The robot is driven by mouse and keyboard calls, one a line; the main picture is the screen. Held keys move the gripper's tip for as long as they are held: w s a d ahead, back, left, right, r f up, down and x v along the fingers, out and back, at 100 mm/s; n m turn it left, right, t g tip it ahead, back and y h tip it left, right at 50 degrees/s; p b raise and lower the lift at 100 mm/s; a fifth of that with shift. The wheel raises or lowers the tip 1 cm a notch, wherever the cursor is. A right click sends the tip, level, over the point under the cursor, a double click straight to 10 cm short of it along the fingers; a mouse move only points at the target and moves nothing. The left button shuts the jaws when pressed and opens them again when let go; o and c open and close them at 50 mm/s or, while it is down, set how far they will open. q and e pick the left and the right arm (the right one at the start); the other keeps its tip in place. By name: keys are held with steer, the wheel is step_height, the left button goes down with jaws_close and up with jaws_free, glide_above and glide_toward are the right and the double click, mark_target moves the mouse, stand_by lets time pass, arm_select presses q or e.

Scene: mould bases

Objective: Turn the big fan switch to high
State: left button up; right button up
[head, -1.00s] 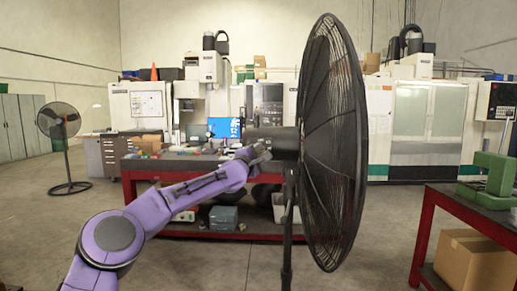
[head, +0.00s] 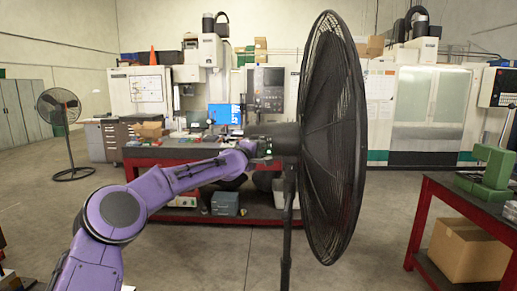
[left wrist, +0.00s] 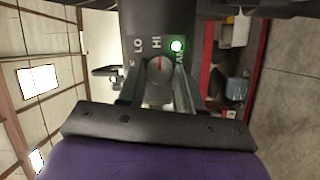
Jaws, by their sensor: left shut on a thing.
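The big fan (head: 335,137) stands in the middle of the head view, its black cage seen from the side on a dark pole. Its motor housing (head: 284,139) points left. In the left wrist view, the housing's back panel (left wrist: 134,47) carries LO and HI labels and a lit green lamp (left wrist: 176,46). A round grey knob (left wrist: 158,70) has a red mark pointing up toward HI. My left gripper (left wrist: 159,84) is shut on the knob, one finger on each side. In the head view my left gripper (head: 262,148) is small and dark against the housing. My right gripper is out of view.
A red workbench (head: 145,174) with bins below stands behind my arm. Another red table (head: 425,205) with green blocks (head: 492,170) is at right, a cardboard box (head: 465,250) under it. A smaller fan (head: 58,106) stands far left. Open floor lies around the fan pole.

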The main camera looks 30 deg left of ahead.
arm_select(q)
steer(key=o, duration=1)
steer(key=shift+o, duration=0.2)
steer(key=shift+s+d, duration=0.1)
steer(key=shift+s, duration=0.15)
steer(key=s+d+b, duration=0.1)
steer(key=s+b, duration=0.3)
steer(key=s, duration=0.6)
steer(key=shift+d+b, duration=0.15)
steer(key=shift+b, duration=0.2)
